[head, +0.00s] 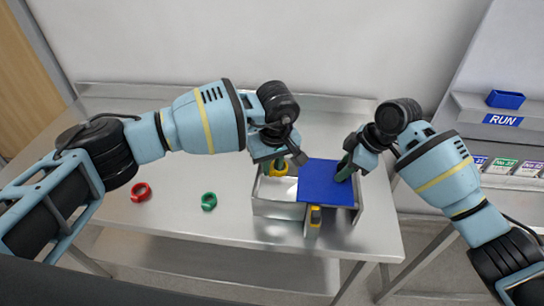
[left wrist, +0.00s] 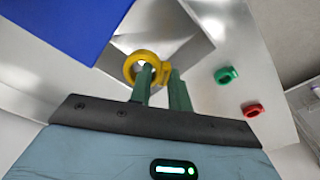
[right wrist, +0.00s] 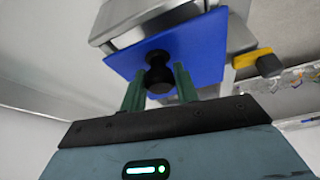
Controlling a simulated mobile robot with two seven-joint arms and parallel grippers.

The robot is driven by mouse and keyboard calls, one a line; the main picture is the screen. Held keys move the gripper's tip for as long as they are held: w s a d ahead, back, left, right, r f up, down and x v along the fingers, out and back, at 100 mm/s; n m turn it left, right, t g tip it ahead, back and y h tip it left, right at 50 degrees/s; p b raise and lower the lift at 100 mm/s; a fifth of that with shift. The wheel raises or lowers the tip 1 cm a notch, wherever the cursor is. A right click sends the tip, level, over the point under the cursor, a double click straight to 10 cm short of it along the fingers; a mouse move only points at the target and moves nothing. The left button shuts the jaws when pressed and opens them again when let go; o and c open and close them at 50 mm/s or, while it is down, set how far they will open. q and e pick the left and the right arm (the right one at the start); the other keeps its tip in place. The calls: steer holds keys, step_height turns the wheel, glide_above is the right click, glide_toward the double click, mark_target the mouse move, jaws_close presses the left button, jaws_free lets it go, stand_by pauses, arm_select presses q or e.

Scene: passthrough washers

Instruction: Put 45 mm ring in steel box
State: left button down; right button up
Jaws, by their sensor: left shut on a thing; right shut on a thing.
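A yellow ring (head: 279,168) with a small tab is held by my left gripper (head: 274,163) over the open left part of the steel box (head: 278,209). In the left wrist view the ring (left wrist: 133,75) is at the fingertips (left wrist: 160,84), with the box interior behind it. Its size cannot be read. My right gripper (head: 346,168) is shut on the black knob (right wrist: 159,77) of a blue lid (head: 322,187). The lid covers the right part of the box opening; I cannot tell whether it touches the rim.
A red ring (head: 141,192) and a green ring (head: 209,201) lie on the steel table (head: 175,222), left of the box. A yellow-and-grey part (head: 314,216) is at the box's front. A panel marked RUN (head: 502,120) with a blue bin (head: 506,99) stands at right.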

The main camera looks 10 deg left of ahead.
arm_select(q)
steer(key=shift+f, duration=1.9)
steer(key=c, duration=1.2)
jaws_free()
steer(key=shift+c, duration=0.2)
steer(key=shift+o, duration=0.5)
steer(key=o, duration=0.4)
arm_select(e)
steer(key=shift+d, duration=0.1)
